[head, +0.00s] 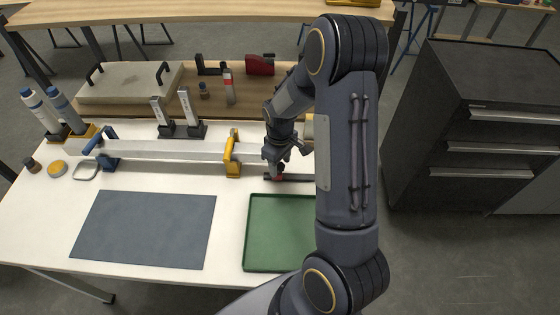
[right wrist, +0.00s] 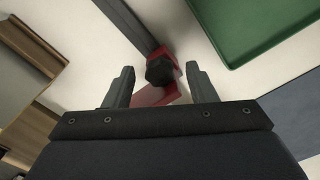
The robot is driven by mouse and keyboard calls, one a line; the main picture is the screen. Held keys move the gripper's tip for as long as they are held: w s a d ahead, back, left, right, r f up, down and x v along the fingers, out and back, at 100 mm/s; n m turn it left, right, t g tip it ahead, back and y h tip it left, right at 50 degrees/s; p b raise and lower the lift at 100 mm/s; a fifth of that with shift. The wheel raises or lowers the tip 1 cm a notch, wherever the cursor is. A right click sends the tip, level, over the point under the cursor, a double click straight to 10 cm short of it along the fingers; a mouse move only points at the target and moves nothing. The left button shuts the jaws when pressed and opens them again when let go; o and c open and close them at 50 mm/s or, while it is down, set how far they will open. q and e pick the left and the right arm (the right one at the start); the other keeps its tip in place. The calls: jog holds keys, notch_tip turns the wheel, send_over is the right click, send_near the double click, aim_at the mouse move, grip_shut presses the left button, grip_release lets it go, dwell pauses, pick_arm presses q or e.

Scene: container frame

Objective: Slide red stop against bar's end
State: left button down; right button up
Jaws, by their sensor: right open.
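The red stop (head: 278,179) sits on a dark rail (head: 298,178) right of the bar. In the right wrist view the red stop (right wrist: 152,96) carries a black knob, and the dark rail (right wrist: 130,22) runs up and left from it. My right gripper (head: 279,166) is at the stop; in its wrist view the open fingers (right wrist: 161,87) lie on either side of the stop's red part, with a gap on both sides. The long silver bar (head: 170,150) lies between a blue clamp (head: 105,150) and a yellow clamp (head: 233,155). My left gripper is out of view.
A green tray (head: 248,235) lies in front of the rail, partly hidden by my right arm. A grey mat (head: 145,230) lies at the front left. Two upright grey-topped tools (head: 187,113) stand behind the bar. Bottles (head: 65,110) stand at the far left.

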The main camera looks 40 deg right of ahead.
aim_at(279, 165)
jog(key=c, duration=0.7)
jog(key=shift+w+a+f+b, duration=0.15)
jog(key=shift+w+b, duration=0.05)
jog(key=shift+b, duration=0.35)
jog(key=shift+r, duration=0.2)
jog(key=o, duration=0.7)
notch_tip(279, 165, up, 8)
jog(key=shift+f, duration=0.1)
